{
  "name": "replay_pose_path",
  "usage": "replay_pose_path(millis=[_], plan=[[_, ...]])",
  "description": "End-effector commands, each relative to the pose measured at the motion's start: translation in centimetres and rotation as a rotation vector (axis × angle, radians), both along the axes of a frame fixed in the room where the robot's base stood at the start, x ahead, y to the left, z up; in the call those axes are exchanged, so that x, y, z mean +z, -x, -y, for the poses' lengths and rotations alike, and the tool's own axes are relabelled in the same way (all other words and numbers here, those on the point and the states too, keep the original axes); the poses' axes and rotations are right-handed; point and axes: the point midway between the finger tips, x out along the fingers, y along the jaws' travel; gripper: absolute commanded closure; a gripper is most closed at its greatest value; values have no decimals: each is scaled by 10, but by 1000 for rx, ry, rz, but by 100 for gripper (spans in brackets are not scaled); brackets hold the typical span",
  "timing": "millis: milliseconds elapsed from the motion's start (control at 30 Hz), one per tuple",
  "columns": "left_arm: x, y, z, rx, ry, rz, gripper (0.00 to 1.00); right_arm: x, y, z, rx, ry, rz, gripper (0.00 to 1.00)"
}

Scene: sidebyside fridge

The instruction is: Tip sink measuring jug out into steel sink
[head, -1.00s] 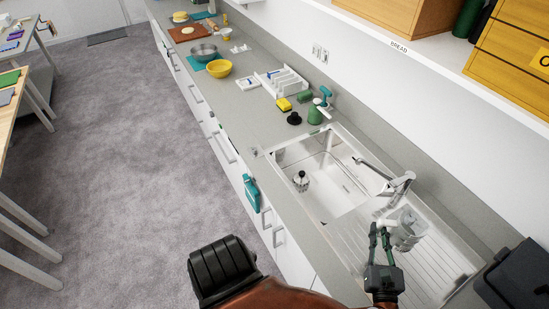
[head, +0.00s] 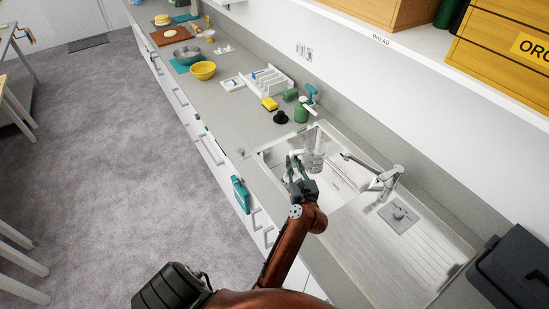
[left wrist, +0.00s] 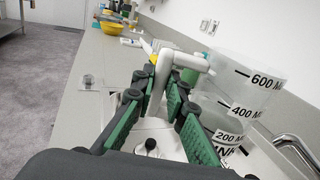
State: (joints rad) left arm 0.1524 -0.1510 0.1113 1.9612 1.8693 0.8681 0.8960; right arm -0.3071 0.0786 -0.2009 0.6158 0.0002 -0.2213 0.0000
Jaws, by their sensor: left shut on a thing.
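The clear measuring jug (head: 315,152) with black volume marks hangs over the basin of the steel sink (head: 425,255) in the head view. In the left wrist view the jug (left wrist: 245,90) looks close to upright, with its marks level. My left gripper (head: 295,165) is shut on the jug's pale handle (left wrist: 160,85), with the green finger pads on either side of it. The gripper is above the near left part of the basin. I cannot tell whether the jug holds anything. The right gripper is not in view.
The faucet (head: 388,180) stands behind the basin, right of the jug. A green bottle (head: 302,110), black stopper-like item (head: 280,118) and yellow sponge (head: 269,103) stand past the sink's far end. The drainboard is clear beside a square grey fitting (head: 398,214). A teal cloth (head: 240,195) hangs in front.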

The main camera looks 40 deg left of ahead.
Motion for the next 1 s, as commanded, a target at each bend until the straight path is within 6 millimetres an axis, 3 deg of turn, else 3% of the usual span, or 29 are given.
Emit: replay_pose_path(millis=[100,300,767,1000], plan=[[-18,-10,-44,1,2,2,100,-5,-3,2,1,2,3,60],[-35,-13,-85,0,2,4,100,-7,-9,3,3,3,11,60],[-38,-12,-93,1,-4,0,100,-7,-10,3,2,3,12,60],[-53,-10,-95,1,-44,-49,100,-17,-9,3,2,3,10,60]])
